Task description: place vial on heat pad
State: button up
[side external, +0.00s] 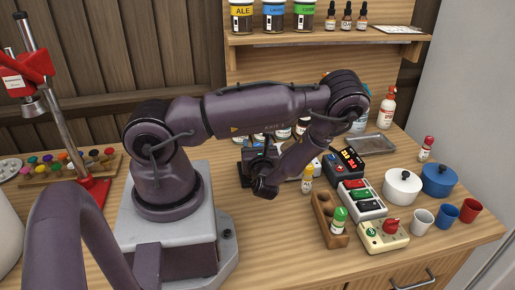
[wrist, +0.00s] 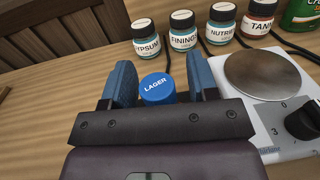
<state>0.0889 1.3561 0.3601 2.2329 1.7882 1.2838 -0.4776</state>
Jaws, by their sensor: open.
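A vial with a blue cap marked LAGER (wrist: 156,88) stands between the two blue fingers of my open gripper (wrist: 160,74) in the wrist view. Bare gaps show beside the cap, and its body is hidden below. In the wrist view, a white unit with a round metal plate (wrist: 262,76) and a black dial lies just right of my gripper; it looks like the heat pad, and the plate is empty. In the side view my arm hides much of that area, and I cannot make out the LAGER vial there.
Labelled jars (wrist: 183,36) stand behind the vial with dark cables nearby. In the side view, a wooden rack (side external: 325,222) holds a green-capped vial (side external: 338,220); a yellow-capped vial (side external: 306,178) stands near my wrist. Pots (side external: 402,188), cups (side external: 446,215) and button boxes (side external: 384,237) fill the right.

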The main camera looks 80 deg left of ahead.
jog(key=shift+r, duration=0.2)
jog(key=d, duration=1.1)
jog(key=shift+s+d, duration=0.25)
jog(key=shift+s, duration=0.15)
jog(key=shift+d+r, duration=0.15)
jog(key=shift+d, duration=0.1)
jog(key=d+r+n+t+h, duration=0.1)
jog(key=d+r+n+h, duration=0.3)
jog(key=r, duration=0.5)
jog(key=d+r+n+t+h, duration=0.2)
jog(key=d+r+n+h, duration=0.2)
jog(key=r+n+h, duration=0.4)
jog(key=d+r+n+t+h, duration=0.1)
jog(key=d+r+n+h, duration=0.4)
jog(key=r, duration=0.6)
jog(key=shift+s+n+h, duration=0.35)
jog(key=shift+n+h, duration=0.15)
jog(key=shift+n, duration=0.4)
